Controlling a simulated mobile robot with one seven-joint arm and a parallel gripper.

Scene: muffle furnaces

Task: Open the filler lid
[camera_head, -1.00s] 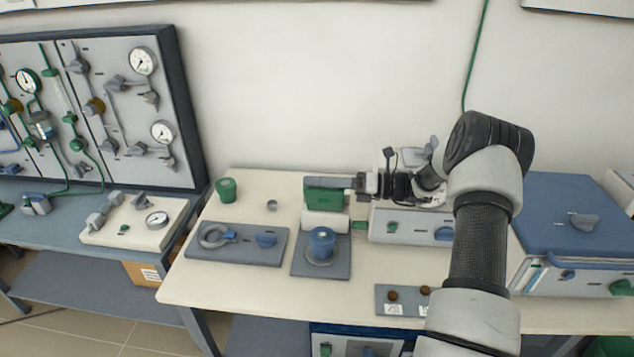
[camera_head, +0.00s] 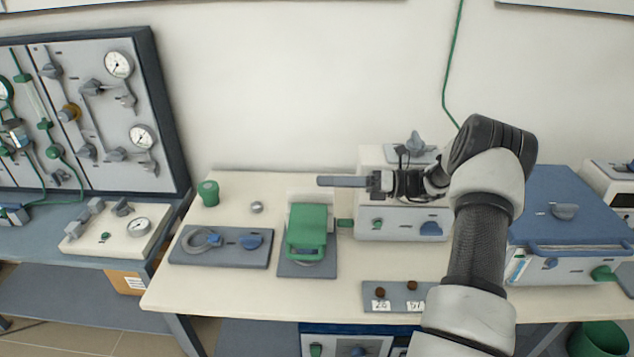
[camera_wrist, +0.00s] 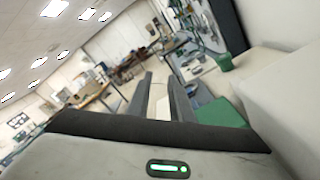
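The green filler lid (camera_head: 307,228) lies folded down over the grey base plate (camera_head: 295,268) of a small unit on the bench. It hides the blue knob on that unit. The lid's green top also shows at the lower right of the wrist view (camera_wrist: 222,112). My gripper (camera_head: 322,181) is behind and above the lid, pointing left, and does not touch it. In the wrist view my two fingers (camera_wrist: 158,85) stand apart with nothing between them.
A grey plate with a ring and blue knob (camera_head: 220,246) lies left of the lid. A white box (camera_head: 400,225) stands right. A plate with brown knobs (camera_head: 395,298) lies in front.

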